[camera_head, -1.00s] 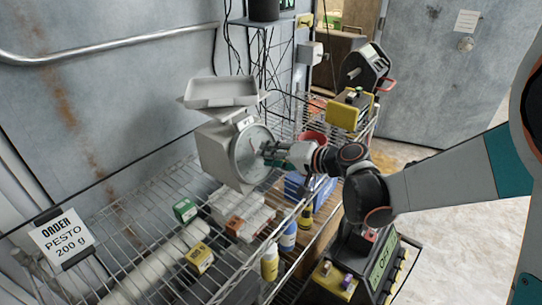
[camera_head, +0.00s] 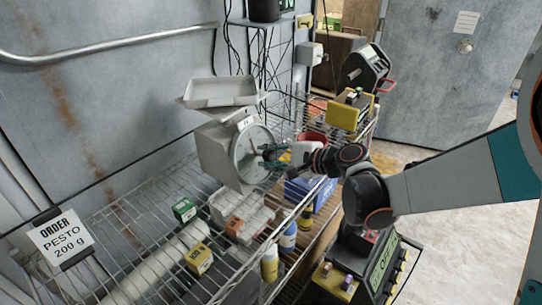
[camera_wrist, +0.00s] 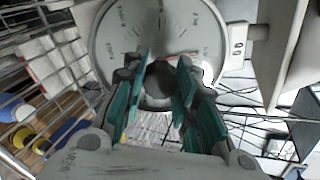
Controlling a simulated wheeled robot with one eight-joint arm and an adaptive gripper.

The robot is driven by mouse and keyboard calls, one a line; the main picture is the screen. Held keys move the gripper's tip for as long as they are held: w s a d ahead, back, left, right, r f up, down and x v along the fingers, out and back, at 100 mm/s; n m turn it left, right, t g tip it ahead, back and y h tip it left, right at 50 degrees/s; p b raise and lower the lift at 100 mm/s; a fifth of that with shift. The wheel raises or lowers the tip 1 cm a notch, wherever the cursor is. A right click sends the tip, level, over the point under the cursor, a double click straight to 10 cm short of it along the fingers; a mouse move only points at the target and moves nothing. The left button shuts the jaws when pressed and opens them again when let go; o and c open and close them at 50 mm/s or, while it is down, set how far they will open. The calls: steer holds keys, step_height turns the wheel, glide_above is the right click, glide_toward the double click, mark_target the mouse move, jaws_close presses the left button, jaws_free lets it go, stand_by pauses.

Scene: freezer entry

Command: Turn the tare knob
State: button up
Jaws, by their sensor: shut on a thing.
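The grey scale (camera_head: 220,150) stands on the wire rack with an empty pan (camera_head: 220,92) on top. Its round dial (camera_head: 252,158) faces my gripper. The dark round tare knob (camera_wrist: 161,82) shows at the dial's centre in the wrist view, between my fingers. My gripper (camera_head: 268,152) is at the dial face, and its teal fingers (camera_wrist: 160,88) are on both sides of the knob. It is shut on the knob. The fingers hide the knob in the head view.
An order card (camera_head: 62,238) hangs at the left. A yellow device (camera_head: 349,112) stands at the right behind my wrist.

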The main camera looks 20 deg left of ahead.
steer(key=shift+m, duration=0.9)
steer(key=o, duration=1.1)
steer(key=shift+d, duration=0.1)
steer(key=v, duration=1.2)
